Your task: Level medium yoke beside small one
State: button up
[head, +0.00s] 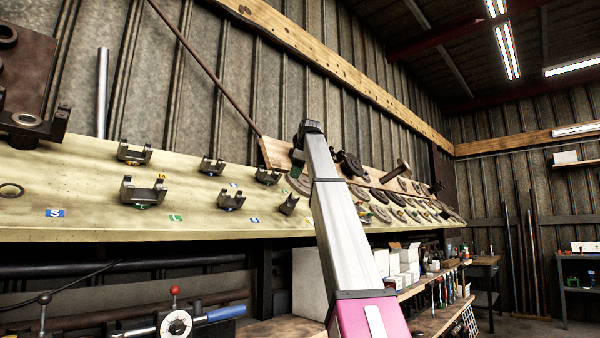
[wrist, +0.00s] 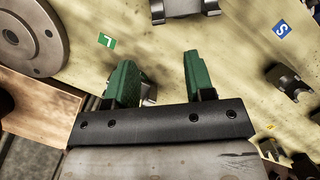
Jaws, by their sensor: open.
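Grey metal yokes stand on a sloping pale board; which is the medium one I cannot tell for certain. In the head view a yoke (head: 231,199) stands upright, and to its right another yoke (head: 288,204) looks tilted. My gripper (wrist: 160,65) is open, with green finger pads apart. A small grey metal part (wrist: 148,92) shows partly between the fingers, close to the left one; I cannot tell whether they touch. In the wrist view one yoke (wrist: 185,9) is cut off at the top, and another yoke (wrist: 288,80) lies to the right, apart from the fingers.
The pale board (head: 100,225) carries a blue S label (head: 55,213) and a green L label (head: 176,218). Larger yokes (head: 142,193) stand to the left. Several round flanges (head: 380,213) crowd the right. A round flange (wrist: 30,35) lies left of my fingers. A rod (head: 205,70) leans above.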

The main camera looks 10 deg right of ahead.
jog(key=x, duration=1)
jog(key=shift+w+d+f, duration=0.1)
jog(key=shift+w+f, duration=0.05)
jog(key=shift+f, duration=0.05)
grip_shut()
dwell(1.4)
